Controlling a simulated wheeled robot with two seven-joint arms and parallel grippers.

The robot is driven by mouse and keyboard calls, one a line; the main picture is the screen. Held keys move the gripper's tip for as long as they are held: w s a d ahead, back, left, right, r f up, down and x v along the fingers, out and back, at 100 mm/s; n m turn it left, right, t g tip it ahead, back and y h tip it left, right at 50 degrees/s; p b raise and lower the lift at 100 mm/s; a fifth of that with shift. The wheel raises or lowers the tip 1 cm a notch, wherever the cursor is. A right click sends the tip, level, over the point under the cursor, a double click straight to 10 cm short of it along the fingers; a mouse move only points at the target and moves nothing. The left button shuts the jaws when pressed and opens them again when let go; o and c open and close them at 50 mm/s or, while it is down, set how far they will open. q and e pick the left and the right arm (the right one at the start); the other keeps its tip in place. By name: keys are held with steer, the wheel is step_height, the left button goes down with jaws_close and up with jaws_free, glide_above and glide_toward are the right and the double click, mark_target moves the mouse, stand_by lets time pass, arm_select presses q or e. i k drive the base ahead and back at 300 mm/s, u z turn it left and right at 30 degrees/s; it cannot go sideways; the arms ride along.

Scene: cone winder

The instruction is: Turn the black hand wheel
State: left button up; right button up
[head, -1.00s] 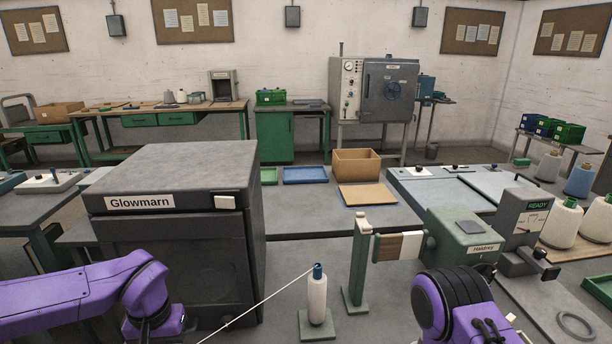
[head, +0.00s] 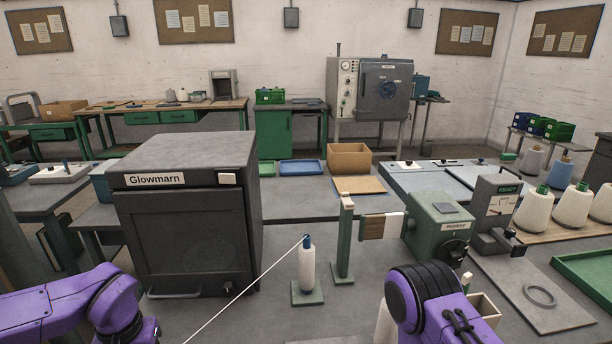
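The black hand wheel (head: 455,253) is on the front face of the green winder box (head: 433,222), facing me. My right arm is in front of and below it, and its purple housing comes close to the wheel in the picture. Whether they touch I cannot tell. A spool with white and brown parts (head: 383,226) sits between the winder box and a green upright post (head: 345,240). Neither gripper's fingertips show.
A white bobbin (head: 307,270) with a blue top stands on a green base; a white thread runs from it to the lower left. A dark Glowmarn cabinet (head: 188,235) stands left. A gauge unit marked READY (head: 492,215) and a grey ring (head: 540,295) are at right.

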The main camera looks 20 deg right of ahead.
mark_target(454, 258)
steer(key=k, duration=0.55)
steer(key=z, duration=1.15)
steer(key=i, duration=0.6)
